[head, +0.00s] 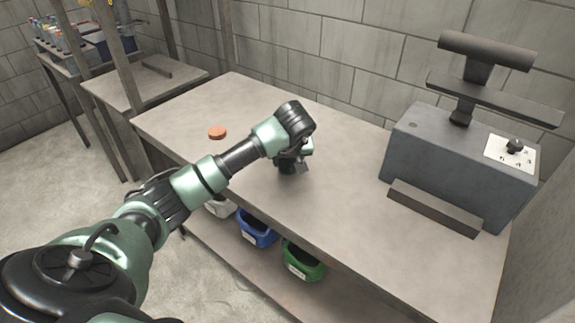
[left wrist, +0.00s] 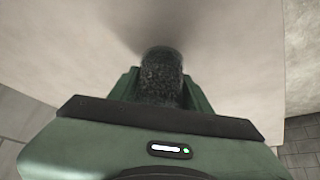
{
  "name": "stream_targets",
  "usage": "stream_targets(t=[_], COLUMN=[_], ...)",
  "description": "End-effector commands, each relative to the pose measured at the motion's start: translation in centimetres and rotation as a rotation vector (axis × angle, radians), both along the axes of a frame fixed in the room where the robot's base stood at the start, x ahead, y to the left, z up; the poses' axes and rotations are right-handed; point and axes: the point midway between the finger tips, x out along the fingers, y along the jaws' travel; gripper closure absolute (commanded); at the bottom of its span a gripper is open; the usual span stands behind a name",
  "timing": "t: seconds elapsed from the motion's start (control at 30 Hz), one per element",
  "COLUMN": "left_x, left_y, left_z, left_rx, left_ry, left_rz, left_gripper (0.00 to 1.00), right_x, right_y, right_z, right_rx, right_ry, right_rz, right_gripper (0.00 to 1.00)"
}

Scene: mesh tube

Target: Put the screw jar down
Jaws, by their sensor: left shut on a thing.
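My left gripper (head: 293,160) is over the middle of the workbench (head: 350,203) and points down. It is shut on the screw jar, a dark, speckled jar that shows between the fingers in the left wrist view (left wrist: 161,76). In the head view the jar (head: 286,168) is mostly hidden by the gripper and wrist; only a small dark part shows close to the bench top. I cannot tell whether its base touches the bench. My right gripper is not in view.
An orange round lid (head: 217,132) lies on the bench left of my gripper. A grey machine (head: 455,165) stands at the right end. Blue (head: 257,229) and green (head: 303,261) bins sit on the shelf below. The bench around the jar is clear.

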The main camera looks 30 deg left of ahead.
Motion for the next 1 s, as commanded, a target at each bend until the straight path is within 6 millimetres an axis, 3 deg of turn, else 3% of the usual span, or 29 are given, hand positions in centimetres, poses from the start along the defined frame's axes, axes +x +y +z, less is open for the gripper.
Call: stream_targets(t=[0.17,0.53,0.57,0.63,1.0], left_x=[0.0,0.0,0.0,0.0,0.0], left_y=[-0.1,0.0,0.0,0.0,-0.1], left_z=[-2.3,-2.7,-2.6,-2.6,-2.2], left_rx=[-0.001,0.001,0.000,-0.001,-0.001], left_ry=[0.002,0.000,0.000,0.001,0.000], left_rz=[0.000,-0.001,-0.001,0.000,0.000], left_gripper=[1.00,1.00,0.46,0.30,0.30], right_x=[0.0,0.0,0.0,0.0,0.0], right_y=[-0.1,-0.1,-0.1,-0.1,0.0], right_z=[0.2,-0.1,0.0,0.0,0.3], right_rx=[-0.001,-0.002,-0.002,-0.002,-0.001], right_ry=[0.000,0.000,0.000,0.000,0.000], right_rz=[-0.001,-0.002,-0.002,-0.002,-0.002], right_gripper=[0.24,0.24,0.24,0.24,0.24])
